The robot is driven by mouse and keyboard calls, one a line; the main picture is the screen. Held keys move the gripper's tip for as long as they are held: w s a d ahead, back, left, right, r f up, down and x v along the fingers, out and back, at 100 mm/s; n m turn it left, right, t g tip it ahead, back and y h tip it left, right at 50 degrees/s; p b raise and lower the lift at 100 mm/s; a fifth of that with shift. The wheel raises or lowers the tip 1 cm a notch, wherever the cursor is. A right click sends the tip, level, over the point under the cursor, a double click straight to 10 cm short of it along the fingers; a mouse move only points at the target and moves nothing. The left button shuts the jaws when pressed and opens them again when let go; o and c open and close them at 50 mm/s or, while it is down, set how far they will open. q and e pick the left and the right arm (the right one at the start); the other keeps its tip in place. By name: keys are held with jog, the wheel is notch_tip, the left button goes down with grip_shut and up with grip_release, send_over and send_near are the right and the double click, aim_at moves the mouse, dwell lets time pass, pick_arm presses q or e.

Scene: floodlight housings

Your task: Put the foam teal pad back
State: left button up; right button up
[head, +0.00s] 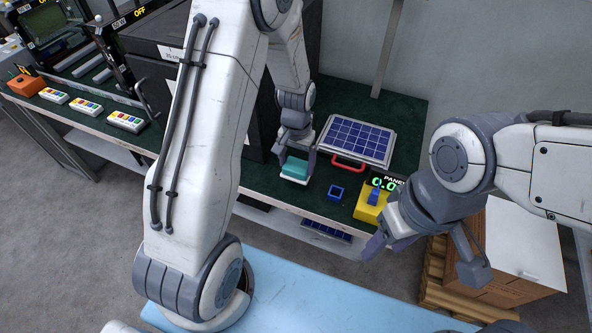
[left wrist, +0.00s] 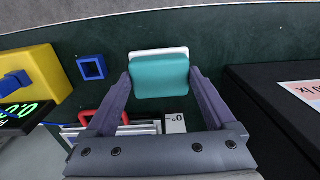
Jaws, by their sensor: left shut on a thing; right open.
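The teal pad (head: 296,168) is between the fingers of my left gripper (head: 295,170), low over the dark green bench top near its front edge. In the left wrist view, the teal pad (left wrist: 160,76) sits between both fingertips of my left gripper (left wrist: 160,80), which is shut on it. A white layer (left wrist: 160,51) shows along its far edge; I cannot tell whether it belongs to the pad or lies under it. My right gripper (head: 425,260) is open and empty, in front of the bench at the right.
A solar panel (head: 356,141) with a red handle (head: 348,167) lies behind the pad. A blue square ring (head: 336,193), a yellow block (head: 367,211) and a lit display (head: 384,184) stand to the right. A dark box (left wrist: 275,110) flanks the left gripper.

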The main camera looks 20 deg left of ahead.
aim_at(296, 172)
pick_arm(q)
jog(key=shift+a+f, duration=0.1)
jog(key=shift+f, duration=1.95)
jog(key=shift+f, duration=0.1)
jog(key=o, duration=1)
